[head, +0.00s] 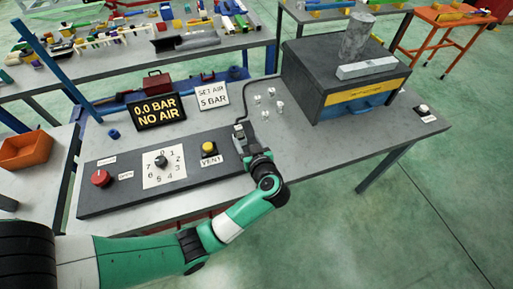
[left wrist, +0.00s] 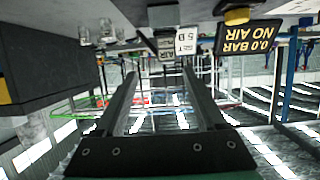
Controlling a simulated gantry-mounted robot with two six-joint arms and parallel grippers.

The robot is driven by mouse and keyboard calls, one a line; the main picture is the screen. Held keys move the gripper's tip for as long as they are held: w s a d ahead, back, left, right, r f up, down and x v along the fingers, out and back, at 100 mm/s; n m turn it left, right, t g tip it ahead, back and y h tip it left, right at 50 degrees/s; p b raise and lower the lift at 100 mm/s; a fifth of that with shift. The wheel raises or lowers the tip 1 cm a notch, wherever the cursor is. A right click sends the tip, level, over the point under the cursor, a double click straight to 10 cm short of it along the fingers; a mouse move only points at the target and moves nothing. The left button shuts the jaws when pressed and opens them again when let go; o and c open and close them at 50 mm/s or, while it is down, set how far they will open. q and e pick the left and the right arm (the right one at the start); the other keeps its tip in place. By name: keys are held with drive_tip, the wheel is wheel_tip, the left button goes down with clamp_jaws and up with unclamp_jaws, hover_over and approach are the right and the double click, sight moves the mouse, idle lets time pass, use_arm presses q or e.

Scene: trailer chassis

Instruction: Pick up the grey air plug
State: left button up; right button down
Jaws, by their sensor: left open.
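A small grey block-like piece (head: 239,130), which looks like the grey air plug, stands at the right end of the dark control panel (head: 128,196), by the end of my left gripper (head: 245,146). In the left wrist view, which is upside down, a grey block (left wrist: 164,16) with a paler part below it shows beyond the fingertips. My left gripper also shows there (left wrist: 160,76), its two fingers apart with nothing between them. In the head view the wrist partly hides the spot, so I cannot tell whether the fingers touch the piece. My right gripper is in neither view.
A display (head: 161,112) reads 0.0 BAR NO AIR, beside a SET AIR 5 BAR sign (head: 213,96). The panel has a red knob (head: 101,178), a dial (head: 161,161) and a yellow VENT button (head: 209,148). Several small clear pegs (head: 267,103) and a dark box (head: 312,80) stand rightward.

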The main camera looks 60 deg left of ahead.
sight(242, 132)
use_arm(q)
drive_tip(key=shift+s+a+f, duration=0.15)
drive_tip(key=shift+a+f, duration=0.05)
drive_tip(key=shift+f, duration=0.65)
drive_tip(key=shift+a+r, duration=0.1)
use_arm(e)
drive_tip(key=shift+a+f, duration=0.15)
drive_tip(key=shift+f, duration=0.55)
use_arm(q)
drive_tip(key=b+x, duration=0.3)
drive_tip(key=x, duration=0.2)
drive_tip(key=shift+a, duration=0.55)
drive_tip(key=b+x, duration=0.2)
drive_tip(key=x, duration=0.1)
drive_tip(key=b+x, duration=0.1)
drive_tip(key=shift+s+a+f, duration=0.25)
drive_tip(key=shift+a+f, duration=0.05)
drive_tip(key=shift+f, duration=0.1)
drive_tip(key=shift+w+a, duration=0.1)
drive_tip(key=shift+a, duration=0.25)
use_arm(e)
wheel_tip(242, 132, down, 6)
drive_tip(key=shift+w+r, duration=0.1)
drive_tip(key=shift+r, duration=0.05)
use_arm(q)
drive_tip(key=shift+r, duration=0.1)
clamp_jaws()
